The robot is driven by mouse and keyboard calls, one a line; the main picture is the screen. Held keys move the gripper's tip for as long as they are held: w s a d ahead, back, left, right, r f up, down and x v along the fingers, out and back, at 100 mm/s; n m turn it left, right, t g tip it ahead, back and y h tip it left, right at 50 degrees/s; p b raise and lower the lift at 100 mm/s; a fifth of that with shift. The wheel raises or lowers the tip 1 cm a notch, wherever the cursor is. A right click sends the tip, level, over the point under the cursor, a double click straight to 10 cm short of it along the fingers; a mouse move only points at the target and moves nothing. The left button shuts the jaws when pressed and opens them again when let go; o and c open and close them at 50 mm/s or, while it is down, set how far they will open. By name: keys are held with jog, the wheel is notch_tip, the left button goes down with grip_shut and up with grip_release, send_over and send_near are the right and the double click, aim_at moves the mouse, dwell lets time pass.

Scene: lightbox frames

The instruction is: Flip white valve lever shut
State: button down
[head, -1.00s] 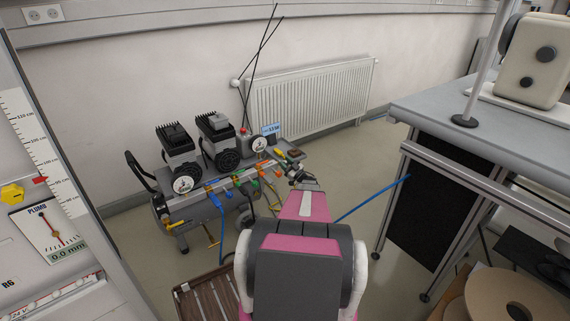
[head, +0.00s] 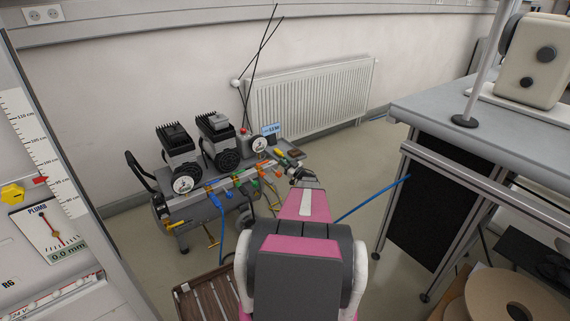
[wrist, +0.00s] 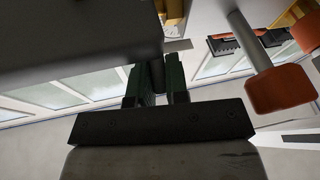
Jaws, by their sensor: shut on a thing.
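In the head view my gripper (head: 291,169) is at the right end of the compressor's valve manifold (head: 228,180), small and partly hidden by my wrist. In the wrist view my gripper (wrist: 157,82) shows two dark green fingers close together, shut on a narrow grey piece (wrist: 157,74) in shadow. The piece is where the white valve lever would be, but its colour and shape are unclear. I cannot make out the white lever separately in the head view. Blue (head: 215,198) and orange (head: 273,185) fittings hang along the manifold.
An orange-red handle (wrist: 280,90) on a pale stem is close right of the fingers in the wrist view. A large dark body (wrist: 75,40) fills its upper left. The compressor (head: 182,163) stands before a radiator (head: 312,97). A workbench (head: 440,106) is at right, with open floor between.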

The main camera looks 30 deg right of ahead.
jog(key=g, duration=0.1)
jog(key=w+r+g+h, duration=0.1)
jog(key=m+g, duration=0.1)
jog(key=g, duration=0.1)
jog(key=shift+w+a+r+h, duration=0.1)
jog(key=shift+w+r+h, duration=0.2)
jog(key=shift+r, duration=0.1)
jog(key=g, duration=0.1)
jog(key=w+g, duration=0.1)
jog(key=g, duration=0.1)
jog(key=shift+w+r+m+h, duration=0.25)
jog(key=shift+w+m+h, duration=0.05)
jog(key=shift+w, duration=0.05)
jog(key=shift+w+g+h, duration=0.15)
jog(key=shift+w+g, duration=0.2)
jog(key=shift+g, duration=0.35)
jog(key=shift+w+g+h, duration=0.15)
jog(key=shift+w+g, duration=0.15)
jog(key=shift+g, duration=0.4)
jog(key=shift+m, duration=0.3)
jog(key=c, duration=1.1)
grip_release()
jog(key=shift+r, duration=0.1)
jog(key=v, duration=1)
jog(key=shift+s+r, duration=0.2)
jog(key=shift+r, duration=0.05)
